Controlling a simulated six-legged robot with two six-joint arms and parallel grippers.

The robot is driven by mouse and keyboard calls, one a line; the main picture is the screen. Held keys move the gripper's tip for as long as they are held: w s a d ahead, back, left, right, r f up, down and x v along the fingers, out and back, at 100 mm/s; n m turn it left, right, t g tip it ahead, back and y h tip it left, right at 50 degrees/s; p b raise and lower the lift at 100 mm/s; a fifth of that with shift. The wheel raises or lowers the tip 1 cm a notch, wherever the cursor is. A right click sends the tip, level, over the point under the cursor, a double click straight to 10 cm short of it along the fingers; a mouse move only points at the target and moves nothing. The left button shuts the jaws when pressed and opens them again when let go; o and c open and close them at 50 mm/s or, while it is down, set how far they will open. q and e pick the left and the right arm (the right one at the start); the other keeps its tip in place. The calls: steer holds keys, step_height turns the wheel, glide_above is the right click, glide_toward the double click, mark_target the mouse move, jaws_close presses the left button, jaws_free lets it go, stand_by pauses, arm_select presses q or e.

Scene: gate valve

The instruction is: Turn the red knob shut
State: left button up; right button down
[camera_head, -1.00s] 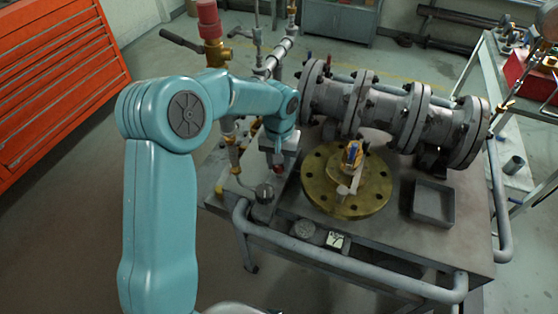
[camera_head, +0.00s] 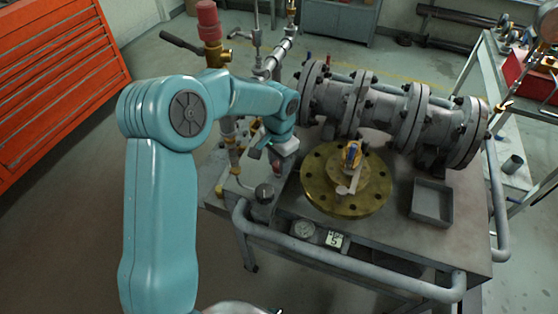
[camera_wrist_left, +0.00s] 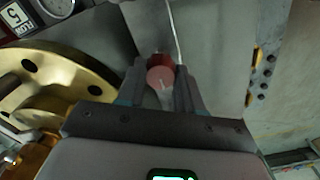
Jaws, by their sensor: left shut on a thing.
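The red knob (camera_wrist_left: 160,77) sits between the two dark fingers of my left gripper (camera_wrist_left: 158,84) in the left wrist view, with a finger touching on each side. A pale line marks its round face. In the head view my left gripper (camera_head: 276,156) is over the bench, left of the brass flange, and the bit of red under it (camera_head: 277,170) is mostly hidden. The left gripper is shut on the red knob. My right gripper is not in view.
A brass flange (camera_head: 322,201) lies right of the gripper, below the grey flanged pipe (camera_head: 375,112). A shallow grey tray (camera_head: 432,202) is at the bench's right. A gauge (camera_head: 303,229) and a small display (camera_head: 334,240) are at the front. A rail (camera_head: 340,275) borders the bench.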

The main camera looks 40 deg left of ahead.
arm_select(q)
steer(key=shift+w+r, duration=0.1)
stand_by(0.3)
steer(key=o, duration=1)
steer(key=shift+o, duration=0.2)
step_height(320, 180, up, 16)
steer(key=shift+r+p, duration=0.15)
steer(key=shift+p, duration=0.25)
